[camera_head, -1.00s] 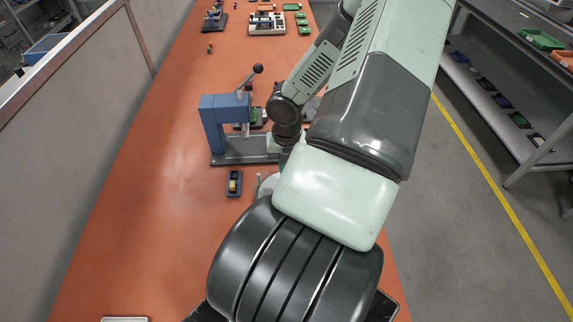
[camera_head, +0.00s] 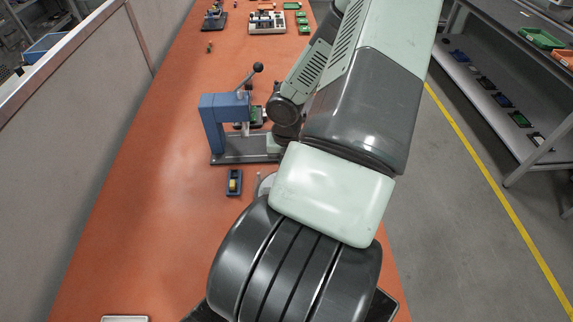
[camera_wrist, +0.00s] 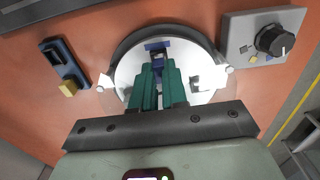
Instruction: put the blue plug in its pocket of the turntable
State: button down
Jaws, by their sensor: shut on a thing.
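In the wrist view, the turntable (camera_wrist: 124,75) is a white disc with a dark raised rim at its far side. My gripper (camera_wrist: 158,72) has green fingers over the disc and is shut on the blue plug (camera_wrist: 167,91), which is mostly hidden between them. A dark blue patch (camera_wrist: 157,45) shows on the disc just beyond the fingertips; I cannot tell whether it is the pocket or part of the plug. Whether the plug touches the disc is unclear. In the head view, only a sliver of the turntable (camera_head: 265,186) shows beside my arm, which hides the gripper.
A dark blue switch block with a yellow part (camera_wrist: 64,64) stands left of the turntable. A grey box with a black knob (camera_wrist: 276,40) stands to its right. In the head view, a blue lever press (camera_head: 213,125) stands behind. The orange bench is clear at left.

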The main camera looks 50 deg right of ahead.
jog(key=shift+f, duration=0.75)
dwell(1.3)
jog(key=c, duration=1.1)
grip_release()
jog(key=c, duration=0.3)
jog(key=shift+c, duration=0.2)
jog(key=shift+r, duration=0.1)
jog(key=shift+r, duration=3.4)
